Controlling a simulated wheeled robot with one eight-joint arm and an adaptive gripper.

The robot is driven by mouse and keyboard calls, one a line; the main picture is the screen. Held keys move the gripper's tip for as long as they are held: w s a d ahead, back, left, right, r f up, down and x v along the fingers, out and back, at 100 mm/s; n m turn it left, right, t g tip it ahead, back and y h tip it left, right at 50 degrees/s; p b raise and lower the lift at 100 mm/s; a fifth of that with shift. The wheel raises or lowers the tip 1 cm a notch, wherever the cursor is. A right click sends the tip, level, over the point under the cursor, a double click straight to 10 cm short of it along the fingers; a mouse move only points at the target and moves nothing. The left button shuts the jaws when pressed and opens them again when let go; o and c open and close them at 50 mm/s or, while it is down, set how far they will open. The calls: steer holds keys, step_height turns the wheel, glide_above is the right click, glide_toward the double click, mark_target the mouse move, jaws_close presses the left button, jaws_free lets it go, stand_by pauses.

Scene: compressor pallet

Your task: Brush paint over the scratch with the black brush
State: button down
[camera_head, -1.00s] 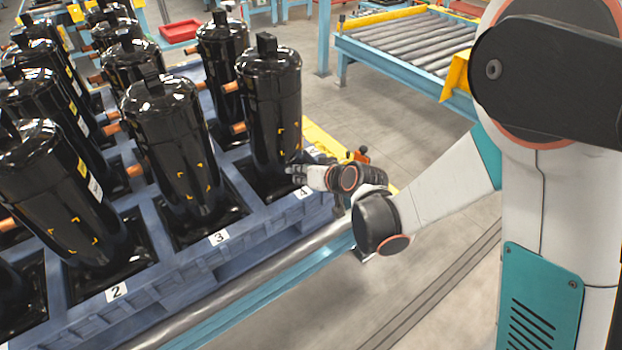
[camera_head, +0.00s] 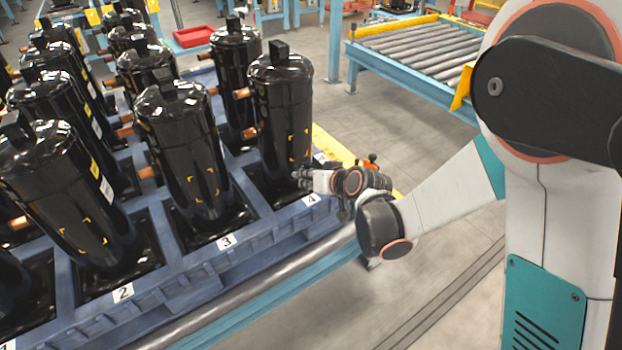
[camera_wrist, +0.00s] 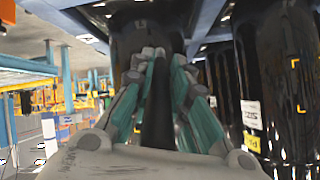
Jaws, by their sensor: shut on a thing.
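My gripper (camera_head: 304,178) is at the lower right side of the black compressor in bay 4 (camera_head: 282,115). In the wrist view its teal fingers (camera_wrist: 164,62) are closed around a dark, upright strip that looks like the black brush (camera_wrist: 157,115). The brush tip cannot be made out against a dark cylinder (camera_wrist: 140,30) just beyond the fingers. Yellow corner marks (camera_head: 299,143) frame a patch on the bay 4 compressor's right side, above the gripper. I cannot make out a scratch or any paint there. Whether the brush touches the compressor cannot be told.
The blue pallet (camera_head: 262,235) holds several black compressors with copper stubs, close together. The bay 3 compressor (camera_head: 185,150) also has yellow corner marks. A metal rail (camera_head: 240,290) runs along the pallet's front. A roller conveyor (camera_head: 410,40) stands behind right; the floor between is clear.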

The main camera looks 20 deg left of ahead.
steer(key=shift+w+a, duration=0.6)
steer(key=shift+a, duration=0.05)
stand_by(0.3)
steer(key=w+d, duration=0.4)
steer(key=shift+w, duration=0.25)
stand_by(0.5)
steer(key=shift+s+a, duration=0.95)
steer(key=shift+s, duration=0.25)
steer(key=shift+s+a, duration=0.95)
steer(key=shift+s, duration=0.25)
steer(key=shift+r, duration=0.5)
steer(key=w+d, duration=0.4)
steer(key=w, duration=0.1)
